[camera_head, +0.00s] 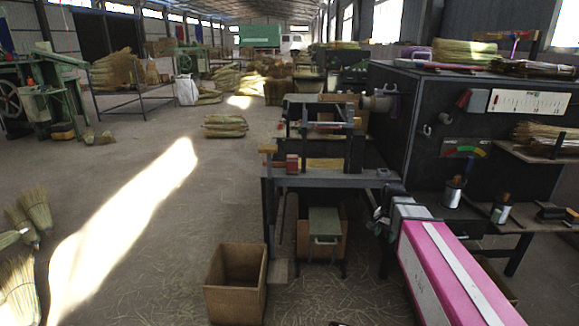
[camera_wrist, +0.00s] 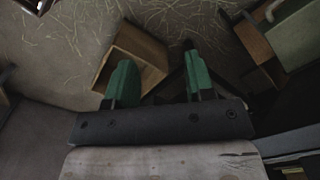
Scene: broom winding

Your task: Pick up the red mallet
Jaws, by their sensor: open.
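A small red block (camera_head: 292,163), which looks like the red mallet's head, sits on the workbench (camera_head: 325,178) in the middle of the head view. A tan bar lies to its right; I cannot tell whether it is the handle. My gripper (camera_wrist: 160,82) shows two green fingers spread wide apart in the wrist view, with nothing held between them. In the head view my pink arm reaches in from the lower right, its end just right of the bench and apart from the red block. The red block is not seen in the wrist view.
An open wooden box (camera_head: 236,283) stands on the floor left of the bench; it also shows beyond my fingers (camera_wrist: 150,48). A dark cabinet (camera_head: 415,125) blocks the right side, with a shelf and cans (camera_head: 453,192).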

